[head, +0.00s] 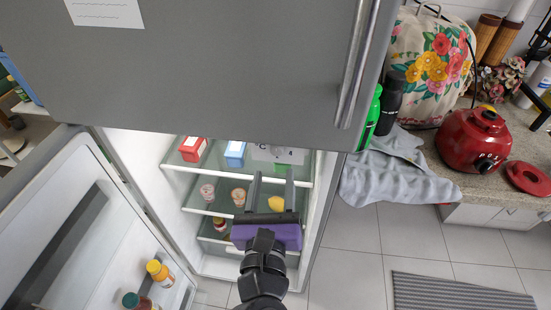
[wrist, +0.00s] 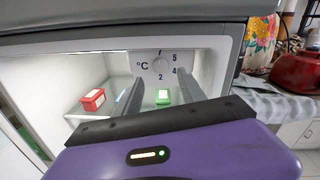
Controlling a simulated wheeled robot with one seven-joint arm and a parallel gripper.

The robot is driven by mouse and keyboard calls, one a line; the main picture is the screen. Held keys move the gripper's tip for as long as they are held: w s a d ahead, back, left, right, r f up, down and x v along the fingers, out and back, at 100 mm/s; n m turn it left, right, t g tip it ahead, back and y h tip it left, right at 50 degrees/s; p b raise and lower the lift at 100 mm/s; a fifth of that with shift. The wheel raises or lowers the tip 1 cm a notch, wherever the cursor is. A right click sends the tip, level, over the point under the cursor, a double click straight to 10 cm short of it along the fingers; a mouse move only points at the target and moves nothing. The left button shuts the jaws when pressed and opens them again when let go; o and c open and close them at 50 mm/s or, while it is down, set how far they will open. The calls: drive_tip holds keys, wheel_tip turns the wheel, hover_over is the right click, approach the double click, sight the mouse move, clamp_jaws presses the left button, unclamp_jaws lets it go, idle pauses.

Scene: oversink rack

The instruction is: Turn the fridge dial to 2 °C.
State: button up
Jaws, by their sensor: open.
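The fridge dial (wrist: 160,65) is a small pale knob on a light panel at the back of the open lower compartment. In the wrist view, numbers and a °C mark surround it; 5, 4 and 2 are readable, with 2 below the knob. Its pointer is too small to read. The panel (head: 277,153) also shows in the head view, partly cut off by the upper door. My gripper (wrist: 160,75) is open and empty, its two fingers apart on either side of the dial in the picture. In the head view, my gripper (head: 273,172) reaches into the fridge, below the panel.
A green box (wrist: 163,97) stands below the dial. A red box (head: 193,148) and a blue box (head: 234,153) stand left on the top shelf. Jars and a lemon (head: 276,204) sit lower. The upper door (head: 230,70) overhangs; the lower door (head: 80,220) stands open left.

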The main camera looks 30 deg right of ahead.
sight(277, 152)
drive_tip(key=x, duration=0.6)
clamp_jaws()
